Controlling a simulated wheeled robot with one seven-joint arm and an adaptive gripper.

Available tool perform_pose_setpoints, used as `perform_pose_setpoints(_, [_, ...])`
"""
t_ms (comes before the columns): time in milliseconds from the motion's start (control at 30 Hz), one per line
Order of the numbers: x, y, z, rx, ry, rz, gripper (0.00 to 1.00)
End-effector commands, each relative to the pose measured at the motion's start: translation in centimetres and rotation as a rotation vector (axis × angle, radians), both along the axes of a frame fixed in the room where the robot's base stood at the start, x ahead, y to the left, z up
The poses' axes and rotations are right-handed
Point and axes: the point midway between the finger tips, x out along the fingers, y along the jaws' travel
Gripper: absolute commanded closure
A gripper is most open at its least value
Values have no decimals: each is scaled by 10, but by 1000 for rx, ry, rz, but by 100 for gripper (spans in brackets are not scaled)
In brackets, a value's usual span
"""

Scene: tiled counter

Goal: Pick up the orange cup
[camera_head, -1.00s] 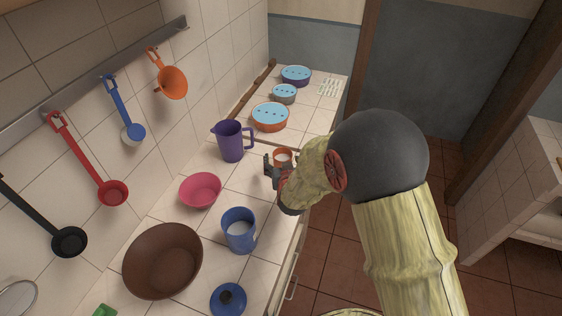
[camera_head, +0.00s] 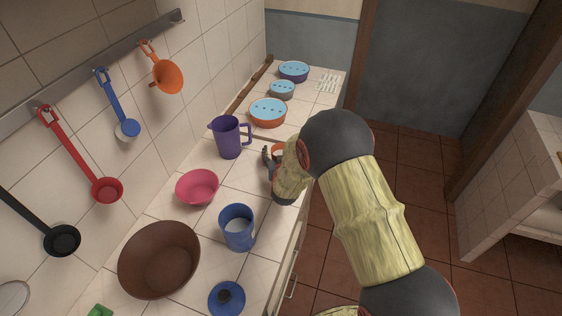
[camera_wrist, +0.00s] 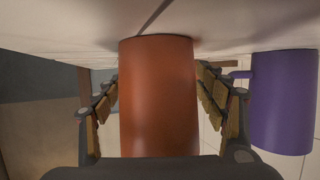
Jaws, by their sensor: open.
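The orange cup (camera_wrist: 158,95) stands upright on the tiled counter and fills the middle of the wrist view. My gripper (camera_wrist: 160,105) is open, with one finger on each side of the cup. A small gap shows on the left side; on the right I cannot tell whether the finger touches. In the head view only a bit of the cup's rim (camera_head: 277,149) shows; my gripper (camera_head: 271,158) and arm hide the rest.
A purple pitcher (camera_head: 229,138) stands just left of the cup. A pink bowl (camera_head: 197,187), a blue mug (camera_head: 237,228) and a brown bowl (camera_head: 160,260) are nearer on the counter. Lidded bowls, including an orange one (camera_head: 267,113), stand farther back. The counter's front edge is close on the right.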

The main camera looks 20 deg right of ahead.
Motion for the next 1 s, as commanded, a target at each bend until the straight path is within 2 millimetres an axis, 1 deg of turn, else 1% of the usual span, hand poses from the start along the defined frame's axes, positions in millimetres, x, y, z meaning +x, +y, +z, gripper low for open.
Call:
perform_pose_setpoints(233, [2,0,0,0,1,1,28])
perform_pose_setpoints(267, [2,0,0,1,1,1,29])
perform_pose_setpoints(1000, [2,0,0,0,1,1,71])
